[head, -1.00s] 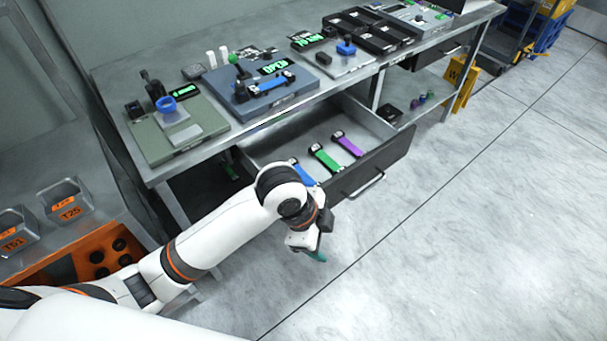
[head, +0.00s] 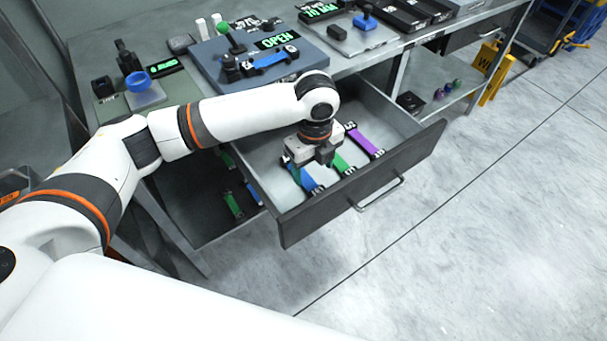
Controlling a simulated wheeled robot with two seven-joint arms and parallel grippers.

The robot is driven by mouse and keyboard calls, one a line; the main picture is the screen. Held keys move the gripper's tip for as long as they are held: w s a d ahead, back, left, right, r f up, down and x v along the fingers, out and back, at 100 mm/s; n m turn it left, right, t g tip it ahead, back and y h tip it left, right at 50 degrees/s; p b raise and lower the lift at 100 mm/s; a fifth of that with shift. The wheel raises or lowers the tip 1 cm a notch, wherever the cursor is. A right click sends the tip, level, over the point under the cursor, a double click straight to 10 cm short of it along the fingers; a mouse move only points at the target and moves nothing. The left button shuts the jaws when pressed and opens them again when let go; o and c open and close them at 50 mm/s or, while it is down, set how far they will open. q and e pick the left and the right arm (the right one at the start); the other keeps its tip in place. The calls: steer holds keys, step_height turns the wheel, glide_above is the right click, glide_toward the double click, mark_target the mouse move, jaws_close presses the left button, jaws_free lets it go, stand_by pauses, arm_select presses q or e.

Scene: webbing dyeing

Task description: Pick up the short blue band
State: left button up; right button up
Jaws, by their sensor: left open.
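A blue band (head: 309,182) with dark ends lies in the open drawer (head: 268,197), at the left of a green band (head: 341,163) and a purple band (head: 363,142). Another blue band (head: 268,61) lies on the blue-grey fixture on the table. I cannot tell from the view which blue band is the short one. My left gripper (head: 324,160) is open and points down over the drawer, between the blue and green bands. It hides parts of both, and I see nothing held in it. My right gripper is not in view.
The drawer front (head: 350,195) and its handle stand out from the table. More bands (head: 232,204) lie on the low shelf at the left. The tabletop above the drawer carries fixtures and a blue ring (head: 138,80).

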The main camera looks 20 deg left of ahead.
mark_target(315, 188)
arm_select(q)
steer(key=shift+w+f, duration=0.1)
steer(key=shift+f, duration=1.05)
steer(key=shift+d+f, duration=0.15)
steer(key=shift+f, duration=0.5)
step_height(315, 188, down, 4)
steer(key=shift+d+r, duration=0.1)
steer(key=shift+r, duration=0.1)
steer(key=shift+w+f, duration=0.1)
steer(key=shift+f, duration=0.1)
steer(key=shift+c, duration=0.4)
steer(key=c, duration=0.9)
steer(key=shift+c, duration=0.5)
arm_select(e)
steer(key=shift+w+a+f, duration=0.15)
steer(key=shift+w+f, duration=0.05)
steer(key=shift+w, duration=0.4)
